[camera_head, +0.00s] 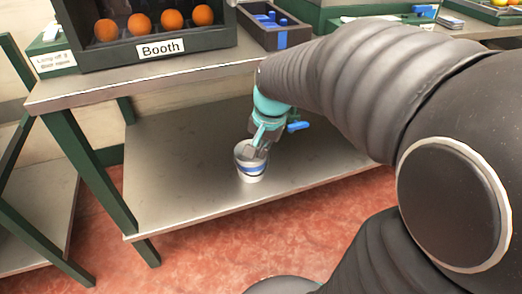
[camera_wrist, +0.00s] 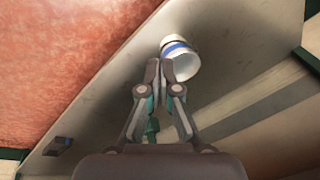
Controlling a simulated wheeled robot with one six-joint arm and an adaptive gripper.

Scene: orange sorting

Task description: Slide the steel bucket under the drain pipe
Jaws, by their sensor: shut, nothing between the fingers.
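The steel bucket (camera_head: 251,175), pale with a blue band, stands upright on the lower metal shelf near its front edge. In the wrist view the bucket (camera_wrist: 183,63) lies just beyond my fingertips. My gripper (camera_head: 259,146) points down at the bucket's rim and overlaps its mouth in the head view. The fingers (camera_wrist: 165,66) are together with nothing between them. I cannot tell whether they touch the bucket. A blue handle-like piece (camera_head: 298,126) shows beside my wrist; I cannot tell whether it belongs to the drain pipe. No drain pipe can be clearly made out.
The lower shelf (camera_head: 170,180) is bare left of the bucket. Above it is the metal tabletop (camera_head: 120,82) with the Booth box (camera_head: 160,48) holding several oranges and a dark tray (camera_head: 275,38) of blue pieces. A green leg (camera_head: 85,165) stands at the left.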

